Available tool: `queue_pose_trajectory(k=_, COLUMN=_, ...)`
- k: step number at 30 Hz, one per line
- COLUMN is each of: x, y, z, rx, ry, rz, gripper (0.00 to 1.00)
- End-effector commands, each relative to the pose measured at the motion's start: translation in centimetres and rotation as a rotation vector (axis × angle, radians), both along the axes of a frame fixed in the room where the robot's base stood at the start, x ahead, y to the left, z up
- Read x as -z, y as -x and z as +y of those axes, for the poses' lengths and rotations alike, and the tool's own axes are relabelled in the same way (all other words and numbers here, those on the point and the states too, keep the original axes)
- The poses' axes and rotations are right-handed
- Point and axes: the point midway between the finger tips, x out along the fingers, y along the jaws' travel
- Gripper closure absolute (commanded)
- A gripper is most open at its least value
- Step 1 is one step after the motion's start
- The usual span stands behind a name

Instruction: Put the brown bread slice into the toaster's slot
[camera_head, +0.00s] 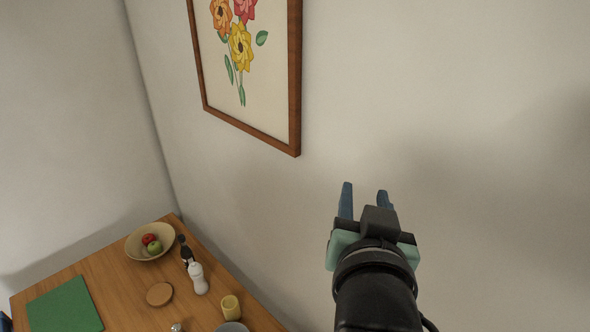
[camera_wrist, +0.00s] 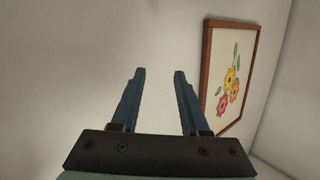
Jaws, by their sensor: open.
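My gripper (camera_head: 364,196) is raised in front of the bare wall at the right of the head view, high above the table's level in the picture. It is open, with its two blue fingers apart and nothing between them. In the wrist view my gripper (camera_wrist: 156,75) also shows empty, pointing at the wall. Neither the brown bread slice nor the toaster shows in either view.
A wooden table (camera_head: 120,285) fills the lower left. On it are a bowl (camera_head: 135,246) of fruit, a dark bottle (camera_head: 186,250), a white shaker (camera_head: 198,279), a cork coaster (camera_head: 160,294), a yellow cup (camera_head: 231,308) and a green board (camera_head: 64,306). A framed flower picture (camera_head: 297,100) hangs on the wall.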

Motion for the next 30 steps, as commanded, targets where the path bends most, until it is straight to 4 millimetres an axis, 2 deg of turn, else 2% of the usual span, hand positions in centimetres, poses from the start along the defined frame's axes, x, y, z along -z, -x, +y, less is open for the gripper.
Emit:
queue_pose_trajectory(k=1, x=-5.1, y=-0.4, z=2.0, rx=-0.042, ry=0.05, rz=-0.144, gripper=0.55)
queue_pose_trajectory(k=3, x=-11.6, y=0.1, z=4.5, rx=-0.088, ry=0.115, rz=-0.335, gripper=0.55)
queue_pose_trajectory(k=6, x=-19.4, y=2.4, z=7.8, rx=-0.136, ry=0.184, rz=-0.584, gripper=0.55)
queue_pose_trajectory(k=9, x=-24.8, y=5.4, z=10.1, rx=-0.164, ry=0.229, rz=-0.776, gripper=0.55)
queue_pose_trajectory(k=12, x=-27.9, y=7.7, z=11.5, rx=-0.179, ry=0.252, rz=-0.9, gripper=0.55)
queue_pose_trajectory(k=16, x=-29.4, y=9.1, z=12.1, rx=-0.184, ry=0.265, rz=-0.965, gripper=0.55)
queue_pose_trajectory(k=26, x=-29.4, y=9.1, z=12.1, rx=-0.182, ry=0.265, rz=-0.966, gripper=0.55)
queue_pose_trajectory(k=30, x=-27.4, y=9.1, z=12.1, rx=-0.183, ry=0.265, rz=-0.964, gripper=0.55)
